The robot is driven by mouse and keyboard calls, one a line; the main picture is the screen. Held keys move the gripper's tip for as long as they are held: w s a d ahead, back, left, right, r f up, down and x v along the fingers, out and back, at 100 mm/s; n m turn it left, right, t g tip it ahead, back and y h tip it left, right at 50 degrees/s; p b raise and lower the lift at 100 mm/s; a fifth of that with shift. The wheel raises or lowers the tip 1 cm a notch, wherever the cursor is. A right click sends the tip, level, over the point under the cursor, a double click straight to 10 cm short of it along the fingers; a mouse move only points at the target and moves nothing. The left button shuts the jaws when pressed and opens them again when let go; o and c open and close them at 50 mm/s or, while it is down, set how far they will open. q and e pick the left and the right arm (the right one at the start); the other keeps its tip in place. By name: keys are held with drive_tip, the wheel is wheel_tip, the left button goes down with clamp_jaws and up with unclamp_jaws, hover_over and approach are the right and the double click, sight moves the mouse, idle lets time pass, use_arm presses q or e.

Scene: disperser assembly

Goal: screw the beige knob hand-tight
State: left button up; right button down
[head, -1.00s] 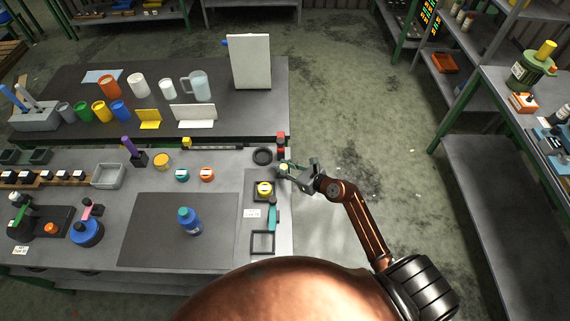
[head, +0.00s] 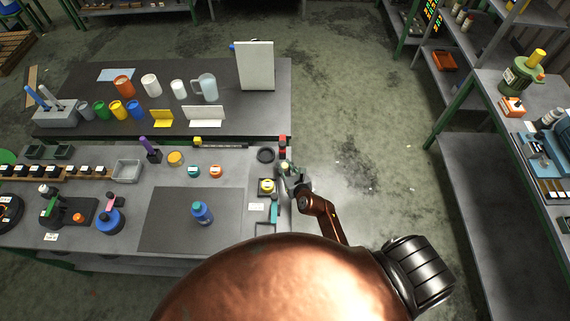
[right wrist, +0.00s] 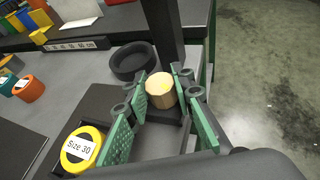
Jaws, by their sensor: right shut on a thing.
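The beige knob (right wrist: 160,91) is a short round cap in the right wrist view, in front of a dark upright post (right wrist: 163,32). My right gripper (head: 288,174) is at the right edge of the workbench in the head view. In the right wrist view its green-padded fingers stand on either side of the knob, shut on it. In the head view the knob is too small to tell clearly. My left gripper is not in view.
A yellow "Size 30" ring (right wrist: 83,150) sits in a dark tray beside the fingers. A black ring (right wrist: 133,62) lies behind them. A blue bottle (head: 202,213) stands on the dark mat (head: 170,228). Open floor lies right of the bench.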

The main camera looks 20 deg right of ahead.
drive_tip(key=shift+d, duration=0.1)
drive_tip(key=c, duration=1.6)
unclamp_jaws()
drive_tip(key=shift+s, duration=0.2)
drive_tip(key=v, duration=1.1)
drive_tip(key=shift+s+r, duration=0.2)
drive_tip(key=shift+s, duration=0.1)
